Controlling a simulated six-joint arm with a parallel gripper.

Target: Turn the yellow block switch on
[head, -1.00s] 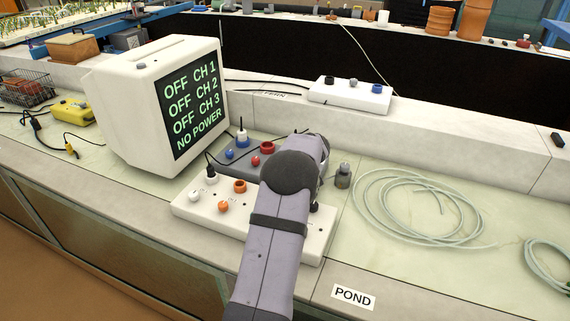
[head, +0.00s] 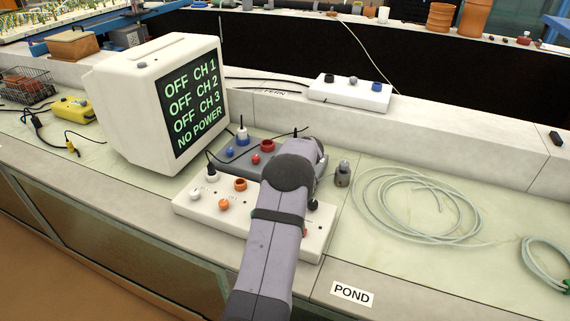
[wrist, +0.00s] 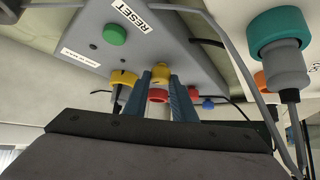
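In the wrist view a grey block (wrist: 168,30) carries a yellow knob (wrist: 160,72) and a yellow socket (wrist: 123,77) with a dark plug in it. My gripper (wrist: 160,86) has its two blue fingers apart, one on each side of the yellow knob; I cannot tell whether they touch it. A red part (wrist: 158,96) shows between the fingers, below the knob. In the head view part of the grey block (head: 240,165) shows left of my arm, with red and blue fittings. My arm hides the yellow knob and the fingertips there.
A white switch block (head: 265,232) stands in front of the grey one. The monitor (head: 155,100) reads OFF for CH 1 to 3 and NO POWER. A yellow box (head: 73,108) lies far left. A green RESET button (wrist: 115,34) and cables (wrist: 235,70) are near my gripper. Coiled tubing (head: 415,205) lies right.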

